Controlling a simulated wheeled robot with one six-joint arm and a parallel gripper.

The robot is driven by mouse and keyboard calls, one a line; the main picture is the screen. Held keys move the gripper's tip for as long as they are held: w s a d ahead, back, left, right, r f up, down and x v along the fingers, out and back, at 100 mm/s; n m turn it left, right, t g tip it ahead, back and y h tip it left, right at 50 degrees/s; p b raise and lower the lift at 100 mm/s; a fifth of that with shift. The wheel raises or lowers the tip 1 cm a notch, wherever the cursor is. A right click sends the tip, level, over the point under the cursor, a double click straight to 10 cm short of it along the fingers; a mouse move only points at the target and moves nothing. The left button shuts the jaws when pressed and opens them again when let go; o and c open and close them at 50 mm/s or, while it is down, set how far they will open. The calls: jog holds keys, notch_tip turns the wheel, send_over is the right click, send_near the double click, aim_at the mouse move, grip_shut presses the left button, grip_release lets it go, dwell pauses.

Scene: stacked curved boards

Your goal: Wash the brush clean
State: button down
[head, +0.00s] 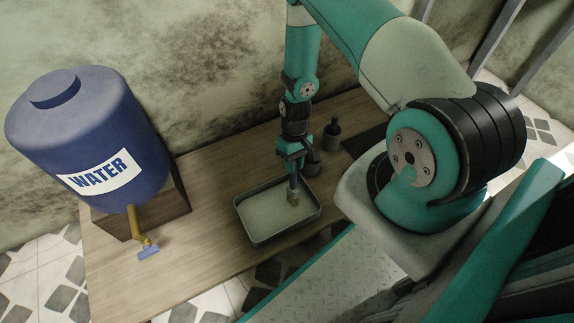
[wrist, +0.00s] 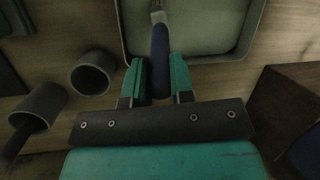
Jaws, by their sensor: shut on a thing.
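My gripper (head: 291,158) is shut on the brush and holds it pointing down over the tray. The brush (head: 293,193) has a dark blue handle and a pale brown head low in the tray; I cannot tell whether the head touches the bottom. In the wrist view the blue handle of the brush (wrist: 159,55) sits between the two green fingers of my gripper (wrist: 158,75). The shallow metal tray (head: 262,239) has a pale inside. A blue barrel marked WATER (head: 85,130) stands at the left, with a brass tap (head: 139,225) and a blue tap handle (head: 148,252).
The barrel rests on a wooden block (head: 180,197) on the wooden table (head: 195,262). A dark bottle (head: 333,127) and a dark cup (head: 313,163) stand right of and behind the tray. Two dark cups (wrist: 93,73) show in the wrist view. The table between barrel and tray is clear.

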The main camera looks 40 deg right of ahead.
jog(key=shift+d, duration=0.2)
jog(key=shift+w+a+p, duration=0.55)
jog(key=shift+w+a, duration=0.6)
jog(key=shift+a, duration=4.75)
jog(key=shift+s+d+r+p, duration=0.1)
jog(key=shift+s+d+p, duration=0.3)
jog(key=shift+d, duration=1.55)
jog(key=shift+s+d+f+p, duration=0.1)
jog(key=shift+s+d+p, duration=0.25)
jog(key=shift+d, duration=1.65)
jog(key=shift+s+d+r+p, duration=0.1)
jog(key=shift+s+d+p, duration=0.25)
jog(key=shift+d, duration=1.6)
jog(key=w+a, duration=0.2)
jog(key=a, duration=1)
jog(key=shift+w, duration=0.1)
